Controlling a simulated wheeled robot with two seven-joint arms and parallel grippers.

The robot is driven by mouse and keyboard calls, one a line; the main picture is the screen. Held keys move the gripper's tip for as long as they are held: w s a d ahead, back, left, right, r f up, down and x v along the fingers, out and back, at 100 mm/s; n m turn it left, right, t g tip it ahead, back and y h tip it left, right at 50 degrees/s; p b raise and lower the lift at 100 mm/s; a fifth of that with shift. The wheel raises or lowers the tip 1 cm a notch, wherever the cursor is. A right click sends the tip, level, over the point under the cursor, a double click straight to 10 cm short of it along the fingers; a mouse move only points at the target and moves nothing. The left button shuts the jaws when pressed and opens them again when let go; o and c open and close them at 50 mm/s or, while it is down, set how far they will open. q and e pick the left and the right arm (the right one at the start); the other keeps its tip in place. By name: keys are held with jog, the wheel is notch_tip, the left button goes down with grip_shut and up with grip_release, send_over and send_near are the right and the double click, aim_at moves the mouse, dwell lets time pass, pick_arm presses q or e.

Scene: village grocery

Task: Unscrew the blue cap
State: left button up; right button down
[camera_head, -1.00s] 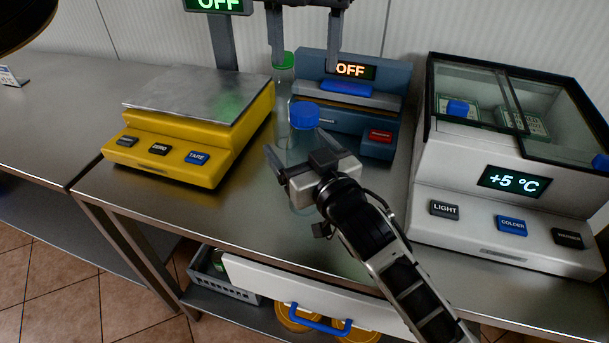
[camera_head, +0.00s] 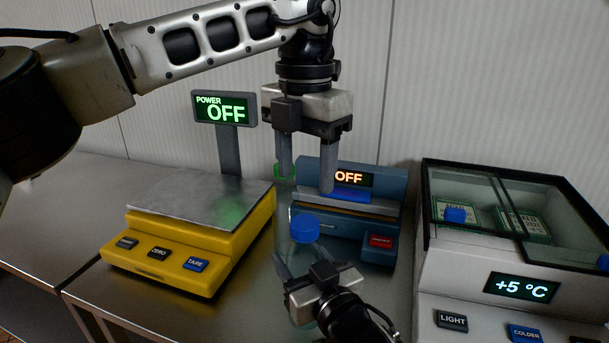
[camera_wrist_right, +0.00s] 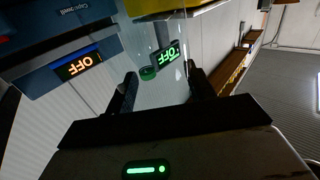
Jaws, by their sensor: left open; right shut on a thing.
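The blue cap (camera_head: 304,228) sits on top of a clear, see-through container (camera_head: 296,256) that stands upright on the steel counter. My right gripper (camera_head: 299,265) is shut on this container below the cap. In the right wrist view the clear container (camera_wrist_right: 158,95) shows between the two dark fingers (camera_wrist_right: 161,88). My left gripper (camera_head: 306,183) points straight down above the cap. Its fingers are apart with nothing between them, and they do not touch the cap. The container's lower part is partly hidden by my right gripper.
A yellow scale (camera_head: 190,240) stands to the left and a blue device (camera_head: 385,215) close behind. A green cap (camera_head: 284,170) shows behind my left finger. A white cooler (camera_head: 465,270) with a glass top stands at the right. Free counter (camera_head: 120,310) lies at front left.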

aim_at(304, 222)
pick_arm(q)
jog(key=m, duration=0.7)
jog(key=shift+m, duration=0.4)
jog(key=m, duration=1.4)
jog(key=shift+m, duration=0.3)
jog(key=m, duration=0.8)
jog(key=shift+m, duration=0.5)
jog(key=shift+f, duration=0.3)
notch_tip(304, 222, down, 7)
jog(key=shift+f, duration=0.2)
